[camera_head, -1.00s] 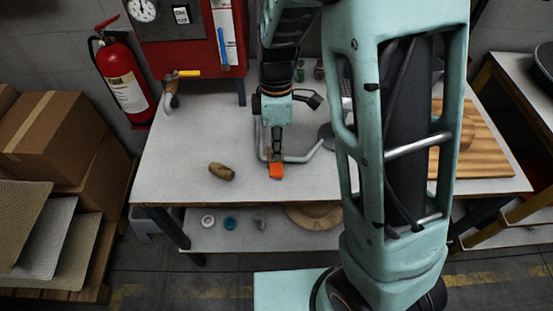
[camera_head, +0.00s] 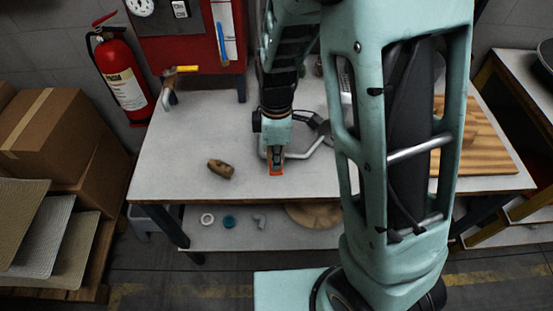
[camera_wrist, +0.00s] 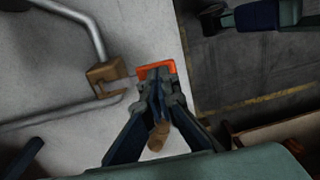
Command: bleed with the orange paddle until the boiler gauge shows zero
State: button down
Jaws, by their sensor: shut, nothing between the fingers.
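The orange paddle (camera_head: 276,173) is at the front edge of the white table, mostly covered by my gripper (camera_head: 276,164). In the wrist view the paddle (camera_wrist: 143,69) shows as an orange plate beside a brass valve body (camera_wrist: 108,78) on a bent grey pipe (camera_wrist: 88,28). My gripper (camera_wrist: 158,76) is shut and empty, its tips over the paddle. I cannot tell whether they touch it. The white dial gauge (camera_head: 140,7) on the red panel is cut by the top edge, and its reading is too small to tell.
A brown wooden piece (camera_head: 221,169) lies left of my gripper. A fire extinguisher (camera_head: 119,78) and cardboard boxes (camera_head: 55,130) are at the left. The table's left part (camera_head: 175,150) is mostly clear.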

jog(key=shift+s+f+b, duration=0.2)
jog(key=shift+f+b, duration=0.2)
jog(key=shift+f, duration=0.1)
jog(key=shift+s+f+b, duration=0.15)
jog(key=shift+f+b, duration=0.2)
jog(key=shift+f, duration=0.1)
jog(key=shift+r, duration=0.15)
dwell(4.4)
jog(key=shift+r+p, duration=0.75)
jog(key=shift+r, duration=0.05)
jog(key=shift+r+p, duration=0.35)
jog(key=shift+r, duration=0.1)
notch_tip(320, 180, up, 13)
jog(key=w+p, duration=0.1)
jog(key=p, duration=0.1)
jog(key=shift+w, duration=0.2)
